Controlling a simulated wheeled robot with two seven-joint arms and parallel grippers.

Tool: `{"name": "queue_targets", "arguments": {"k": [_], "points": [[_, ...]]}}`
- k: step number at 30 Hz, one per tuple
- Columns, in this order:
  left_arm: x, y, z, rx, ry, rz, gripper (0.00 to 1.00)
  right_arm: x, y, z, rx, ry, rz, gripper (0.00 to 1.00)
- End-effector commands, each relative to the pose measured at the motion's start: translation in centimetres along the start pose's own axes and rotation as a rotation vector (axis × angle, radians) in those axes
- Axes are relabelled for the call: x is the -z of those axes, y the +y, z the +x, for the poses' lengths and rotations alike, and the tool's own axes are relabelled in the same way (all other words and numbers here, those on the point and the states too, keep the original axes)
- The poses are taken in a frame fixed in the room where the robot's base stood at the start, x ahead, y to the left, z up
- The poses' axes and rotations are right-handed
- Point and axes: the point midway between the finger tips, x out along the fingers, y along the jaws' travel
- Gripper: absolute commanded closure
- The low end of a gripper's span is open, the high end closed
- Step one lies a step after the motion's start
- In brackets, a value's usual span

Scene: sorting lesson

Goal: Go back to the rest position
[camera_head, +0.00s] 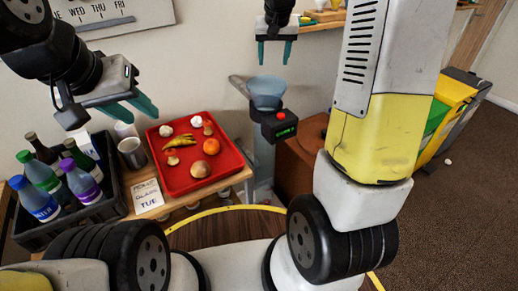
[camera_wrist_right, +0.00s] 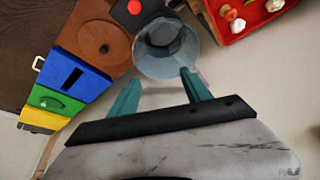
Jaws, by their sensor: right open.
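My right gripper (camera_head: 274,60) hangs with its teal fingers pointing down in the head view. It is open and empty, above the clear blue bowl (camera_head: 266,92) of a black device with a red button. In the right wrist view its fingertips (camera_wrist_right: 158,78) stand apart near the bowl's rim. My left gripper (camera_head: 148,118) is at the left in the head view. Its teal fingers are apart with nothing seen between them, above the metal cup (camera_head: 132,153) and the left edge of the red tray (camera_head: 166,187).
A black crate (camera_head: 117,208) with several bottles stands at the left. The red tray holds fruit, mushrooms and other food. A label card (camera_head: 148,196) lies in front. Blue, green and yellow bins show in the right wrist view (camera_wrist_right: 82,75). A shelf (camera_head: 322,25) is behind.

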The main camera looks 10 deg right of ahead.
Motion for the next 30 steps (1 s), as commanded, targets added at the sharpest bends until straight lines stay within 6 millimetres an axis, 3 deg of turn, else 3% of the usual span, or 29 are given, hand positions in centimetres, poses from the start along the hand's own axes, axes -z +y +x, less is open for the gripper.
{"name": "queue_targets", "arguments": {"k": [8, 13, 17, 21, 27, 30], "points": [[0.0, 0.0, 0.0, 0.000, 0.000, 0.000, 0.64, -0.1, 0.0, -0.2, 0.002, 0.002, 0.000, 0.44], [0.0, 0.0, 0.0, 0.000, 0.000, 0.000, 0.64, -2.6, 0.2, -3.6, 0.031, 0.020, -0.012, 0.44], [0.0, 0.0, 0.0, 0.000, 0.000, 0.000, 0.64, -7.1, 0.3, -8.1, 0.078, 0.046, -0.033, 0.44], [0.0, 0.0, 0.0, 0.000, 0.000, 0.000, 0.64, -13.0, 0.3, -11.8, 0.133, 0.075, -0.062, 0.44], [0.0, 0.0, 0.0, 0.000, 0.000, 0.000, 0.64, -21.0, 0.0, -14.6, 0.202, 0.118, -0.103, 0.44], [0.0, 0.0, 0.0, 0.000, 0.000, 0.000, 0.64, -23.7, -0.2, -14.9, 0.226, 0.133, -0.118, 0.44]]}}
